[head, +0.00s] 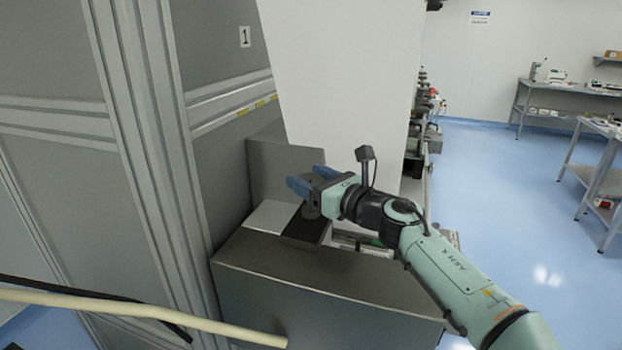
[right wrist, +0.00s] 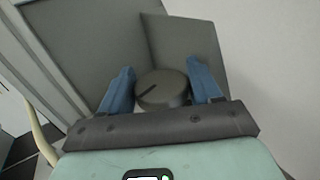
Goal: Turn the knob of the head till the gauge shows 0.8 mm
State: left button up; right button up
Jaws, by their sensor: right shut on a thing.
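The knob (right wrist: 162,88) is a dark round disc with a black line across its face, pointing to the upper right in the right wrist view. My right gripper (right wrist: 161,78) has its two blue fingers on either side of the knob and is shut on it. In the head view my right gripper (head: 308,180) reaches in from the right, over the dark top of the metal housing (head: 300,285), and mostly hides the knob. I cannot make out the gauge or a reading in either view. My left gripper is not in view.
A grey panel wall (head: 60,150) stands close at the left. A wide white web (head: 335,70) rises behind the gripper. A cream bar (head: 140,313) crosses the lower left. Clear blue floor (head: 510,220) and workbenches (head: 570,110) lie to the right.

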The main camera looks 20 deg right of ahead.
jog(key=shift+r+n+g+y+p, duration=0.1)
jog(key=shift+n+g+y+p, duration=0.5)
jog(key=shift+n+g+y, duration=0.65)
jog(key=shift+y, duration=0.45)
jog(key=o, duration=0.9)
jog(key=shift+o, duration=0.2)
jog(key=b+v, duration=0.3)
jog(key=v, duration=1)
jog(key=shift+f, duration=0.2)
jog(key=shift+s, duration=0.15)
